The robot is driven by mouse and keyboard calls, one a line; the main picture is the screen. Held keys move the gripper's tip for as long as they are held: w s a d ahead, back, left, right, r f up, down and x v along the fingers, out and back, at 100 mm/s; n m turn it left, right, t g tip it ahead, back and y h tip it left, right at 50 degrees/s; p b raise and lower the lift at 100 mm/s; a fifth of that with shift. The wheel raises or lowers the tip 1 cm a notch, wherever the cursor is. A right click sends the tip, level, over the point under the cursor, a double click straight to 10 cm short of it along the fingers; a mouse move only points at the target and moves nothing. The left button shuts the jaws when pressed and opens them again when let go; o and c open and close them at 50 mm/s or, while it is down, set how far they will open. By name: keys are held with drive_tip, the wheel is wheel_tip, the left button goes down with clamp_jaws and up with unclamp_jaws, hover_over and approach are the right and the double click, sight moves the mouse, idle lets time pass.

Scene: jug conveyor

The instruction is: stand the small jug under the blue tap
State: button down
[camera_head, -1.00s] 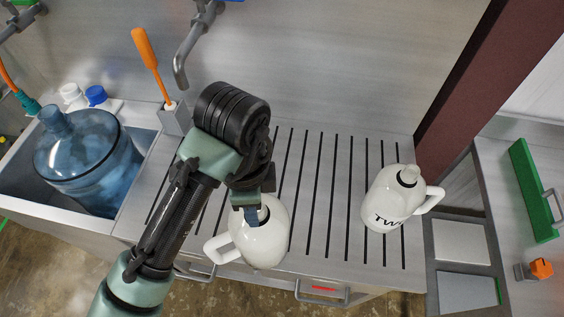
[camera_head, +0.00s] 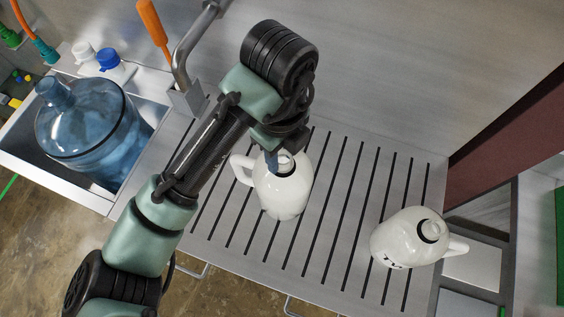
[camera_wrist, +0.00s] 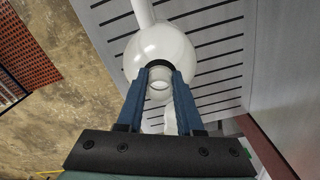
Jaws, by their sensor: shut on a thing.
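My gripper (camera_head: 272,160) is shut on the neck of a white jug (camera_head: 284,196). In the wrist view, its blue fingers (camera_wrist: 160,76) lie on both sides of the neck of the held jug (camera_wrist: 152,48). The held jug is nearly upright over the slotted drainboard, handle towards the left; I cannot tell whether its base touches. A second white jug (camera_head: 408,238) with dark lettering stands to the right.
A large blue water bottle (camera_head: 85,125) stands in the sink (camera_head: 148,108) at left. White and blue caps (camera_head: 110,58) lie behind the sink. The drainboard (camera_head: 335,215) is free between the jugs.

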sight(281, 162)
drive_tip(key=shift+f+p, duration=0.5)
drive_tip(key=shift+f, duration=1.75)
drive_tip(key=shift+w, duration=0.1)
drive_tip(key=shift+f, duration=0.25)
drive_tip(key=c, duration=0.6)
unclamp_jaws()
drive_tip(key=shift+r, duration=0.1)
drive_tip(key=shift+o, duration=0.2)
